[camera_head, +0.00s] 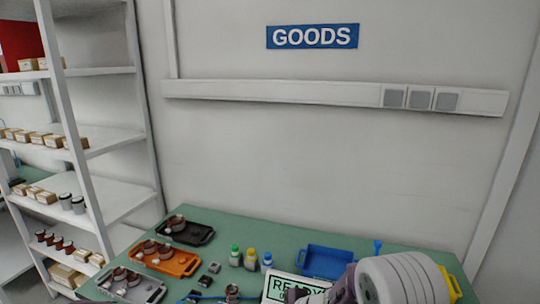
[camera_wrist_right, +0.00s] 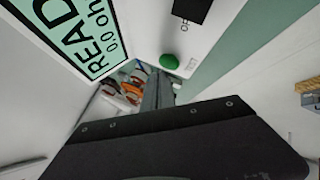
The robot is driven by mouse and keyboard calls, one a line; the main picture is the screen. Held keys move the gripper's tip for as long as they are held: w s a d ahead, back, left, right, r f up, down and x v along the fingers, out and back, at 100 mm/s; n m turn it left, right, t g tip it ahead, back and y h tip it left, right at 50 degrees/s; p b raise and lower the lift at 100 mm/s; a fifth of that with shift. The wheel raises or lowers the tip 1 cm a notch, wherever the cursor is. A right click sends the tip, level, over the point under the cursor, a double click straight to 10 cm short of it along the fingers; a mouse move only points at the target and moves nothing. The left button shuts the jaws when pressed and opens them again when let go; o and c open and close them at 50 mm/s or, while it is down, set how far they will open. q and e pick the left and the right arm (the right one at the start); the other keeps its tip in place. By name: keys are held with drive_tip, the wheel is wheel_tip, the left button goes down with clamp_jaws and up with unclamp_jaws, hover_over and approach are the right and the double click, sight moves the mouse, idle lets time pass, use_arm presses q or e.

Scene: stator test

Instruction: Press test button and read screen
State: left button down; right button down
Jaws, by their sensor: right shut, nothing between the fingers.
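The tester's screen (camera_head: 300,287) stands at the front of the green table and reads READY, partly cut off by the lower edge. In the right wrist view the screen (camera_wrist_right: 85,30) shows READY and 0.0 ohm on a pale green field. A round green button (camera_wrist_right: 169,61) sits on the tester's white face beside it. My right gripper (camera_wrist_right: 156,76) is shut and empty, its fingertips just short of the button in the picture; I see no clear contact. In the head view my right arm hides part of the tester. My left gripper is not in view.
Black (camera_head: 187,230), orange (camera_head: 165,260) and grey (camera_head: 133,286) trays with copper-coloured parts lie at the table's left. Small bottles (camera_head: 250,258) with coloured caps and a blue bin (camera_head: 323,261) stand at the back. White shelves (camera_head: 105,70) rise at the left.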

idle(0.4)
drive_tip(key=shift+f+b, duration=0.3)
drive_tip(key=shift+f, duration=0.25)
drive_tip(key=shift+r+p, duration=0.55)
drive_tip(key=shift+p, duration=0.05)
drive_tip(key=shift+r, duration=0.1)
wheel_tip(320, 180, up, 6)
drive_tip(key=p, duration=0.6)
